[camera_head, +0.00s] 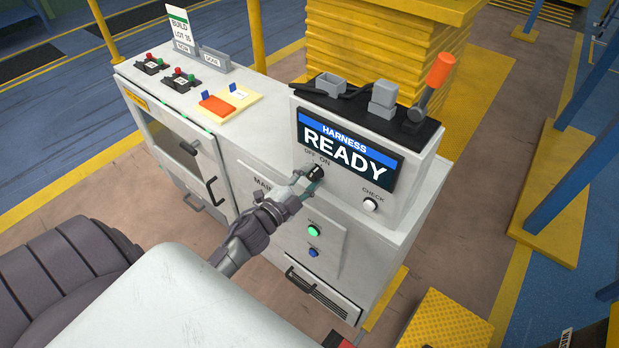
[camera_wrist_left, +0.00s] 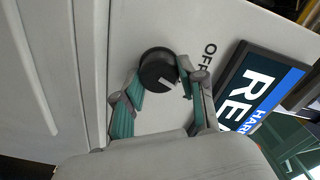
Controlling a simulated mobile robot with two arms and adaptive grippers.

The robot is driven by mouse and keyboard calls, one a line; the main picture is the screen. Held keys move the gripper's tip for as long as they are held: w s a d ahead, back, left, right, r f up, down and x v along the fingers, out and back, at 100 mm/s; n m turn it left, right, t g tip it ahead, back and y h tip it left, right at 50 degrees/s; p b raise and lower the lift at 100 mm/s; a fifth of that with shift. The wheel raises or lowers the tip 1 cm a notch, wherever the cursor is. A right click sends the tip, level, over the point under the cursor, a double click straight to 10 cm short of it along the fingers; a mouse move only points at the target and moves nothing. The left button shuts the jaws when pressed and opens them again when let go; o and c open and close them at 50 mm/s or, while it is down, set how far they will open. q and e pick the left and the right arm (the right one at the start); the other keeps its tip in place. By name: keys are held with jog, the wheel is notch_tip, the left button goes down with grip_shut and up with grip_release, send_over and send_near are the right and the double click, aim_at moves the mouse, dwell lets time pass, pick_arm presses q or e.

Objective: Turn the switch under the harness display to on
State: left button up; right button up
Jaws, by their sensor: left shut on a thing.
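The switch (camera_head: 318,172) is a round black knob with a white mark, below the left part of the harness display (camera_head: 345,152). The display reads HARNESS READY. OFF and ON are printed above the knob. The knob (camera_wrist_left: 157,68) also shows in the left wrist view, with the OFF label beside it; ON is hidden there. My left gripper (camera_head: 307,183) is at the panel, its green-padded fingers on either side of the knob and shut on it. I cannot tell surely which label the mark faces. My right gripper is not in view.
A white CHECK button (camera_head: 370,204) sits right of the knob. Green (camera_head: 313,231) and blue (camera_head: 313,252) buttons are on the cabinet front below. A yellow step (camera_head: 445,322) is at the lower right.

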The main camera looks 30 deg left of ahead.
pick_arm(q)
jog(key=shift+m, duration=0.6)
jog(key=o, duration=1.1)
jog(key=shift+o, duration=0.2)
jog(key=shift+s, duration=0.45)
jog(key=s+a, duration=0.1)
jog(key=s, duration=1)
